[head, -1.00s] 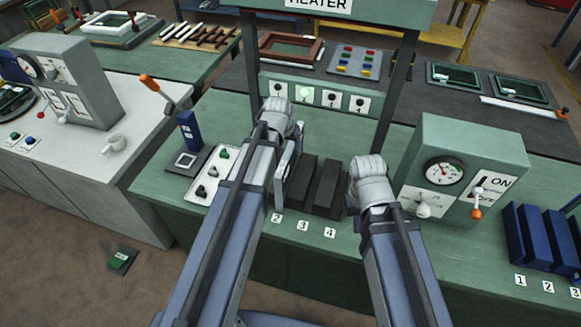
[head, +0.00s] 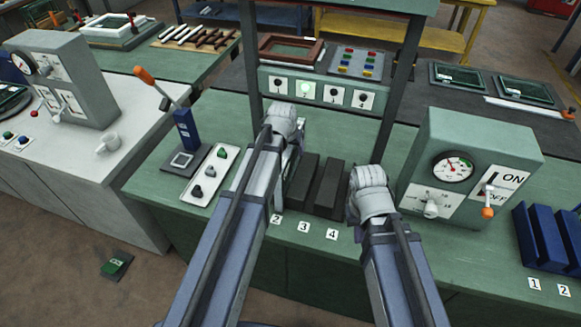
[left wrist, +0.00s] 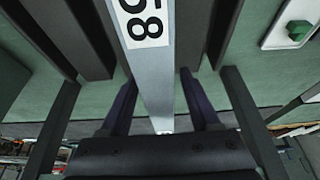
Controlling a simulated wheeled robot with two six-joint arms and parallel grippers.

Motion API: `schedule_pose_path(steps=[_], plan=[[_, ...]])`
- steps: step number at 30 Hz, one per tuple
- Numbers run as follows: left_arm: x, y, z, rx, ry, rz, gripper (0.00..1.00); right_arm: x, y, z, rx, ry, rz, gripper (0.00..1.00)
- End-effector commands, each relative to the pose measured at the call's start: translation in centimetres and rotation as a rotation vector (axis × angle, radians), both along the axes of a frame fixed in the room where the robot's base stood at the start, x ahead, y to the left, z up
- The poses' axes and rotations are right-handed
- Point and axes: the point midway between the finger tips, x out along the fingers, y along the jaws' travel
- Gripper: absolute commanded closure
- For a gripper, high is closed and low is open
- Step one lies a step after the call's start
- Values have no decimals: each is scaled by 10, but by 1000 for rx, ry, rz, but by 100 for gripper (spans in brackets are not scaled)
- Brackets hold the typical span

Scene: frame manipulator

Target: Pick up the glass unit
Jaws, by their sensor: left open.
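A flat light-grey piece, seen edge-on with a white label reading "58" (left wrist: 145,25), runs between the two fingers of my left gripper (left wrist: 160,103) in the left wrist view. I take it to be the glass unit, but no clear pane shows. The fingers are open, one on each side of it, with gaps visible. In the head view my left gripper (head: 284,170) points down at the left end of the dark slotted rack (head: 328,185), largely hidden by its own arm. My right wrist (head: 370,195) is right of the rack; its fingers are hidden.
The heater frame (head: 250,60) stands behind the rack. A lever device (head: 185,145) and button panel (head: 208,178) lie left. A gauge box (head: 470,165) with an ON/OFF switch stands right, near blue slots (head: 545,235). Numbered labels line the bench front.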

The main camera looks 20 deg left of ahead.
Motion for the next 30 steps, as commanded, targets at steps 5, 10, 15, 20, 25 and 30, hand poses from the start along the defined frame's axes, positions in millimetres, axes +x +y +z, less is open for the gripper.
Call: schedule_pose_path(steps=[5,10,15,20,25,30], plan=[[0,0,1,0,0,0,49,0,0,1,0,0,0,100],[0,0,1,0,0,0,68,0,0,1,0,0,0,100],[0,0,1,0,0,0,87,0,0,1,0,0,0,100],[0,0,1,0,0,0,100,0,0,1,0,0,0,100],[0,0,1,0,0,0,100,0,0,1,0,0,0,100],[0,0,1,0,0,0,100,0,0,1,0,0,0,100]])
